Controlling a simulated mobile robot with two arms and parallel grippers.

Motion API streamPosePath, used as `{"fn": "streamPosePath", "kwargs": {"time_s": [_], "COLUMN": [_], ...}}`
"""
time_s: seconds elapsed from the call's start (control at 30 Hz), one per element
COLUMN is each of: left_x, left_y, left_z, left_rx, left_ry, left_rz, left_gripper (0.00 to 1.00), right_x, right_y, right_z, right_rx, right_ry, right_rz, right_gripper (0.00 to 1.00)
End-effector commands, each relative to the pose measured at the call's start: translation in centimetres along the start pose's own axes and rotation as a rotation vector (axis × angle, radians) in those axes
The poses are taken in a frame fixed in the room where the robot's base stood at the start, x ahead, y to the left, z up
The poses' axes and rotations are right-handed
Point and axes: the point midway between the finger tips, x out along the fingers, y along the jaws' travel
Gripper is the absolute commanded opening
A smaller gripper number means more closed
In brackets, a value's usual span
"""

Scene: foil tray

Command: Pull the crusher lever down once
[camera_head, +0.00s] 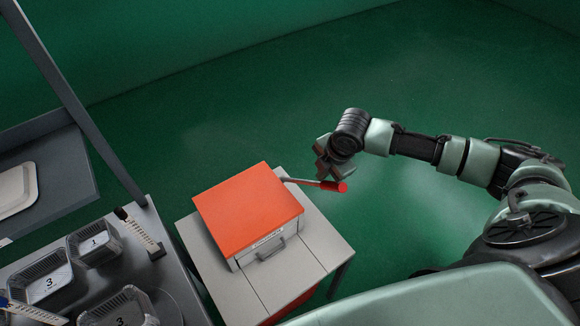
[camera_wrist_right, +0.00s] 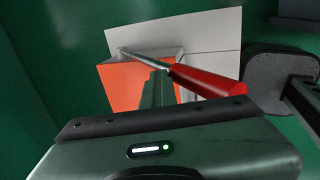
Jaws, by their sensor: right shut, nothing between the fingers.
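The crusher is a box with an orange top (camera_head: 248,208) and a light grey front on a small grey table. Its lever is a grey rod with a red handle (camera_head: 333,186), sticking out from the box's right side, roughly level in the picture. My right gripper (camera_head: 322,168) is shut and empty, close to the handle; the head view does not settle whether they touch. In the right wrist view the red handle (camera_wrist_right: 205,83) and rod (camera_wrist_right: 145,60) cross just beyond my gripper, with the orange top (camera_wrist_right: 122,84) behind. My left gripper is not in view.
The grey table (camera_head: 318,250) carries the crusher. At the left, a counter holds several numbered foil trays (camera_head: 95,243), and a shelf holds a white tray (camera_head: 18,190). Green floor to the right of the crusher is clear apart from my arm.

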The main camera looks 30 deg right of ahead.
Motion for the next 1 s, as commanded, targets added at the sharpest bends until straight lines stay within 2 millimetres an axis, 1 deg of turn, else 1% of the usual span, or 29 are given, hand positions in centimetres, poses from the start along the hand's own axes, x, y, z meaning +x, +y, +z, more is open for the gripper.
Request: {"fn": "streamPosePath", "kwargs": {"time_s": [1.0], "left_x": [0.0], "left_y": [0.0], "left_z": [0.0], "left_rx": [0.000], "left_ry": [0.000], "left_rz": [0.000], "left_gripper": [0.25], "right_x": [-2.6], "right_y": [9.9], "right_z": [-0.1], "right_rx": [0.001], "right_ry": [0.001], "right_rz": [0.000], "right_gripper": [0.00]}}
